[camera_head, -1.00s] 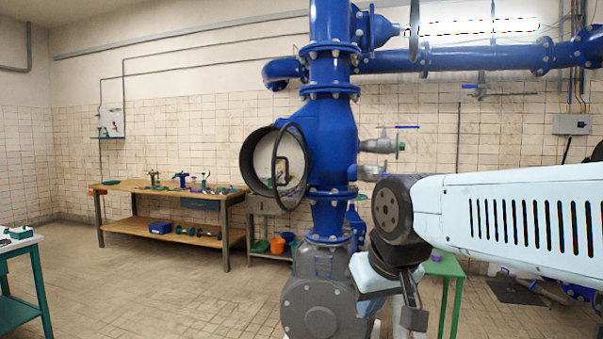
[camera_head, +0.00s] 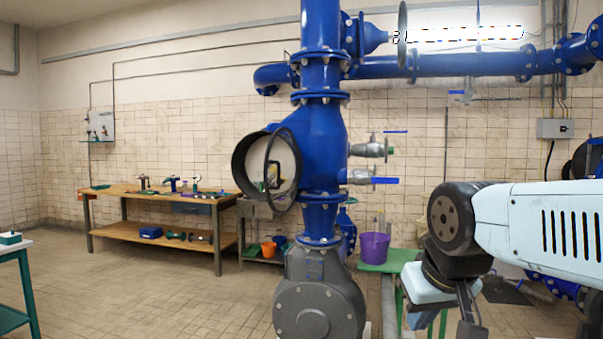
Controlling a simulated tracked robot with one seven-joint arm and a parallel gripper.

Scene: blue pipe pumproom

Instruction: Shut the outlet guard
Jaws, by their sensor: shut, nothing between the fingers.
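The outlet is a short, dark round collar (camera_head: 243,167) on the left side of the blue pump body (camera_head: 322,150). The guard, a dark thin-rimmed round cover (camera_head: 292,200), stands at an angle in front of it, its left part apart from the collar's left rim. A handle (camera_head: 273,176) shows in the guard's middle. The guard's hinge cannot be made out. My gripper (camera_head: 472,328) hangs at the bottom edge, right of the pump and well away from the guard. It is shut and empty, and its tips are partly cut off.
A grey pump casing (camera_head: 318,305) stands below the blue pipe. A purple bucket (camera_head: 374,247) sits on a green table (camera_head: 388,261) behind my arm. Two valves (camera_head: 372,149) (camera_head: 375,180) stick out right of the pump. The floor at left is clear up to a workbench (camera_head: 165,196).

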